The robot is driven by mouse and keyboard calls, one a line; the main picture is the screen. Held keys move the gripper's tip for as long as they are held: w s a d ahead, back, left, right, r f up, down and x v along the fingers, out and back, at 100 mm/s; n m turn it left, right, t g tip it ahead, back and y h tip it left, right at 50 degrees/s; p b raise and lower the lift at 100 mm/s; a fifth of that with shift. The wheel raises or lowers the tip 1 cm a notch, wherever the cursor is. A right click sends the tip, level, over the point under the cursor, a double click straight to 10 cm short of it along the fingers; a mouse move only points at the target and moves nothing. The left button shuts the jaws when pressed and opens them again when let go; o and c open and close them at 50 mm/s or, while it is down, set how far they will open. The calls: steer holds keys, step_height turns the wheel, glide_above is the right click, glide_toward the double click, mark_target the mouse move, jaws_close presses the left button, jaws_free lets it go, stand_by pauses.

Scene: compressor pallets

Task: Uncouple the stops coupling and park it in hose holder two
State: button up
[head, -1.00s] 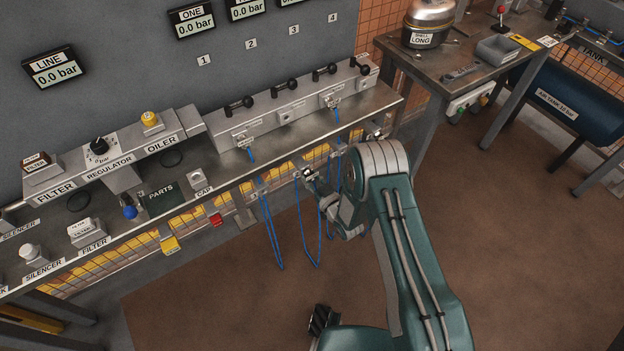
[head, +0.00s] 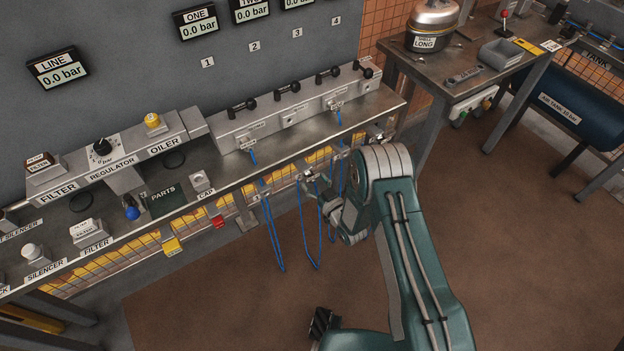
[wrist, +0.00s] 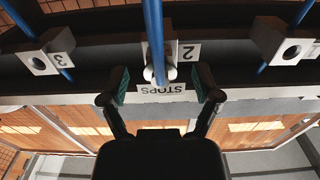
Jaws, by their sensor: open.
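In the wrist view, which is upside down, a white STOPS tag (wrist: 162,93) lies between the two fingers of my gripper (wrist: 162,84). The pale stops coupling (wrist: 168,73), with a blue hose (wrist: 154,35), is at hose holder two (wrist: 188,50) and appears seated in it, though the hose hides part of the joint. My fingers are open, one on each side of the coupling and tag, with gaps visible. In the head view my gripper (head: 311,180) is small, below the bench front edge, and the coupling cannot be made out clearly.
Blue hoses (head: 273,235) hang in loops below the bench (head: 235,170). The valve manifold (head: 300,105) on top has two hoses plugged in. The brown floor to the right is open.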

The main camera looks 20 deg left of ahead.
steer(key=v, duration=1)
steer(key=shift+d, duration=0.2)
steer(key=w+d+r+h, duration=0.2)
steer(key=w+r+h, duration=0.1)
steer(key=w+r, duration=0.3)
steer(key=w+d+r+h, duration=0.2)
steer(key=w+d+r, duration=0.15)
steer(key=r, duration=0.45)
steer(key=s+d+r+m+h, duration=0.1)
steer(key=d+r+m+h, duration=0.15)
steer(key=d+r, duration=0.35)
steer(key=d+r+m+h, duration=0.1)
steer(key=d+r+h, duration=0.2)
steer(key=r, duration=0.5)
steer(key=s+d+r+m+g+h, duration=0.35)
steer(key=s+d+r, duration=0.55)
steer(key=s, duration=0.4)
steer(key=s+r+m+g, duration=0.1)
steer(key=s+r, duration=0.1)
steer(key=s, duration=0.6)
steer(key=s+d+r+m+g, duration=0.1)
steer(key=s, duration=0.8)
steer(key=shift+d+r+m+g, duration=0.25)
steer(key=shift+r+m+g, duration=0.1)
steer(key=shift+r+m, duration=0.05)
